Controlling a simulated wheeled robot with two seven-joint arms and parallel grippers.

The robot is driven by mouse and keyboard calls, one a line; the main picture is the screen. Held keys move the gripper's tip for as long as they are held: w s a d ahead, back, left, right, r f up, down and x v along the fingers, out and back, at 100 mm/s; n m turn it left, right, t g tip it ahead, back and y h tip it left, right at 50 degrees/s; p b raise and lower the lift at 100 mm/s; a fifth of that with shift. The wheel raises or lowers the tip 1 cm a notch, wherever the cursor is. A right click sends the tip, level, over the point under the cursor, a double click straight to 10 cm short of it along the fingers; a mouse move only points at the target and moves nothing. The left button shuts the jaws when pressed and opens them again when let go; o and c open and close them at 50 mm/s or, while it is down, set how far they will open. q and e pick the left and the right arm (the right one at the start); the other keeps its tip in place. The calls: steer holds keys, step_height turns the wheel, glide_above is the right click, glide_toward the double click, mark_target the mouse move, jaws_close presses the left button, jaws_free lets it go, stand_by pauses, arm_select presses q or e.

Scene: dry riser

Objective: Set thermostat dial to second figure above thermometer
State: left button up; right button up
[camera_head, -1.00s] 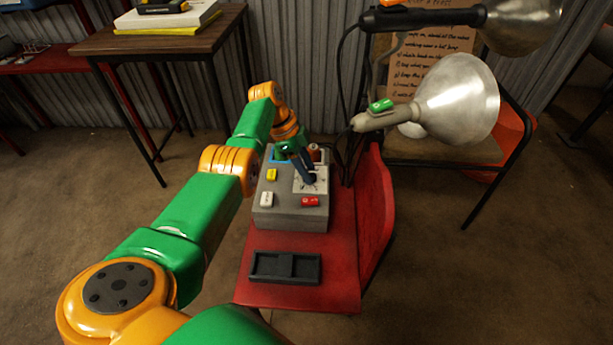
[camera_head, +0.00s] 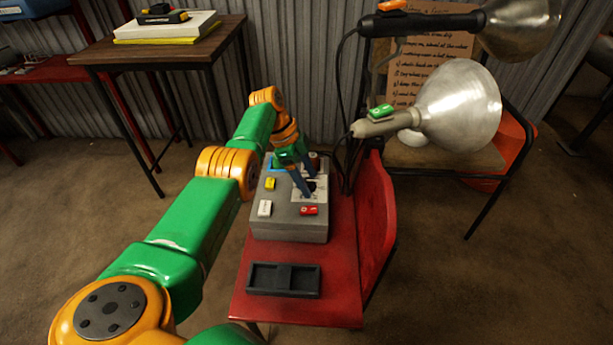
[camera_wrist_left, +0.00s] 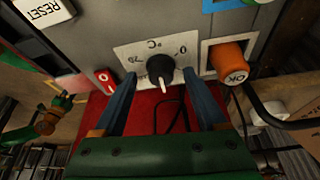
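The thermostat dial (camera_wrist_left: 160,68) is a black knob with a white pointer on a pale plate (camera_wrist_left: 130,52) marked °C; it sits on the grey box (camera_head: 285,229). In the left wrist view the pointer is toward the picture's bottom. A 0 shows at the plate's right, and a partly legible figure at its left. My left gripper (camera_head: 307,190) is over the plate; its blue fingers are apart. In the left wrist view the left gripper (camera_wrist_left: 160,75) has one finger either side of the dial, with gaps visible. No thermometer reading is legible. My right gripper is out of view.
The box also has a red switch (camera_head: 308,210), a white RESET button (camera_wrist_left: 42,10), a yellow button (camera_head: 270,184) and an orange OK button (camera_wrist_left: 231,64). It stands on a red chair (camera_head: 340,270) with a black tray (camera_head: 284,279). Metal lamps (camera_head: 458,105) are at the right.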

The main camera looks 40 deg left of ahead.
arm_select(q)
steer(key=shift+a+r, duration=0.1)
steer(key=shift+r, duration=0.05)
steer(key=shift+a+r, duration=0.1)
steer(key=shift+r, duration=0.2)
steer(key=p+v, duration=0.2)
steer(key=v, duration=0.4)
steer(key=shift+p, duration=0.3)
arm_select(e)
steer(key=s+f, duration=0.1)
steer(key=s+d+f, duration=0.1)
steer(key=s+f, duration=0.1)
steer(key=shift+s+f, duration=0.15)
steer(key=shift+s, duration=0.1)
arm_select(q)
steer(key=shift+s+r, duration=0.1)
